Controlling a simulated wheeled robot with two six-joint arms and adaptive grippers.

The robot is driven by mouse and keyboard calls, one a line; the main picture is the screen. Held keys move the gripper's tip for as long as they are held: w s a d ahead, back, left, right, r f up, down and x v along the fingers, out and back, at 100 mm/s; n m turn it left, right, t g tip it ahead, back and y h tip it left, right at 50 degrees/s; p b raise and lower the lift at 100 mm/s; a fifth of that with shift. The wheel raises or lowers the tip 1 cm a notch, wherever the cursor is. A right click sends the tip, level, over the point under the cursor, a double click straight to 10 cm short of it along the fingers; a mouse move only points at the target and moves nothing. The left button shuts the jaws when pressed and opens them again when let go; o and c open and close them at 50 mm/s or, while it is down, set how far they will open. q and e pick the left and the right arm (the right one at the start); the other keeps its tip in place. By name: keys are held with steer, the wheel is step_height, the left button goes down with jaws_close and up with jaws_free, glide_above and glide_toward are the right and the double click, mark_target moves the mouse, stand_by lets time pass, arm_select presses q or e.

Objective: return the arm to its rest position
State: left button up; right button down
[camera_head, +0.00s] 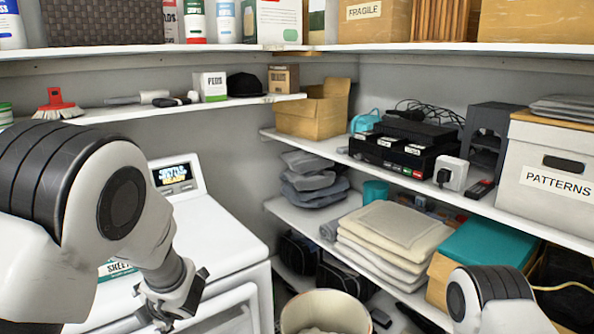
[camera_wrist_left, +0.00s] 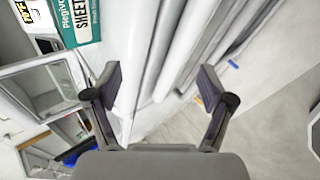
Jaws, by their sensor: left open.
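My left arm comes in from the left in the head view, and its gripper (camera_head: 172,305) hangs low in front of the white washing machine (camera_head: 222,240). In the left wrist view the left gripper (camera_wrist_left: 160,82) has its two fingers spread wide with nothing between them. Behind the fingers are white machine surfaces and a pale floor. Part of my right arm (camera_head: 500,300) shows at the bottom right of the head view. Its gripper is out of the frame.
A teal-labelled box (camera_head: 117,268) lies on the machine, partly behind my left arm. A white bin (camera_head: 325,312) stands at bottom centre. Shelves on the right hold folded towels (camera_head: 385,236), a cardboard box (camera_head: 312,110) and a PATTERNS box (camera_head: 545,180). A red brush (camera_head: 57,105) sits on the left shelf.

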arm_select(q)
steer(key=s+a+f+m+g+h+b, duration=0.15)
steer(key=s+f+m, duration=0.45)
steer(key=s+f, duration=0.65)
steer(key=s+a+f+m+g+h+b, duration=0.1)
steer(key=s+a+f+m+g, duration=0.15)
steer(key=s+f+m, duration=0.95)
steer(key=s+d+f+m+g+h, duration=0.2)
steer(key=s+d+f+m+h, duration=0.3)
steer(key=s+d+f+m, duration=0.3)
steer(key=shift+s+d+m+b, duration=0.4)
steer(key=shift+d+m, duration=0.2)
steer(key=shift+m, duration=0.6)
